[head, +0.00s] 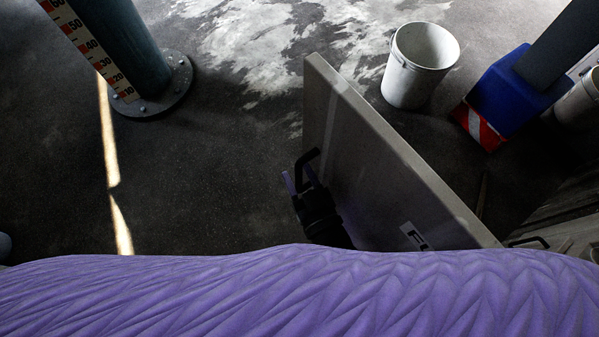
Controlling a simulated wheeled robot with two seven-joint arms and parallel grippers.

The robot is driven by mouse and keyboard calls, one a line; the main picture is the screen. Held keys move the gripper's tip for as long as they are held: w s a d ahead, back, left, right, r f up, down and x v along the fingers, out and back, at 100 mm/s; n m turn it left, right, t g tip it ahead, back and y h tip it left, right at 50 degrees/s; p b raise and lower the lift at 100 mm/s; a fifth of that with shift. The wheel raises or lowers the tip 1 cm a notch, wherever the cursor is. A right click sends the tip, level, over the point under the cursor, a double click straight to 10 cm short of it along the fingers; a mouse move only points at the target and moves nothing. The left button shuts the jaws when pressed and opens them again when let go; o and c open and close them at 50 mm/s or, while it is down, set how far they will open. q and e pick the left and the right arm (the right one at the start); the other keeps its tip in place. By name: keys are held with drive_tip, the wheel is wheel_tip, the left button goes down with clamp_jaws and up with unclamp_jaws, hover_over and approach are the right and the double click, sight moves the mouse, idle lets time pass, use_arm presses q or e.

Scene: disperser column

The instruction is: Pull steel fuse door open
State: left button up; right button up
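The grey steel fuse door (375,155) stands swung out from the right, its top edge running from upper left to lower right. A white label with the letters "FU" shows low on its face, partly cut off by my purple body. A black bracket handle (307,160) sits near its free edge. My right gripper (300,180) is at this handle, its two purple fingers on either side of the bar with little gap, so it appears shut on it. My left gripper is not in view.
A white bucket (418,68) stands on the floor behind the door. A blue block (505,92) with a red and white striped base is right of it. A teal post (125,45) with a scale stands upper left. The dark floor left of the door is clear.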

drive_tip(key=p+v, duration=0.1)
drive_tip(key=v, duration=0.6)
drive_tip(key=shift+s, duration=0.2)
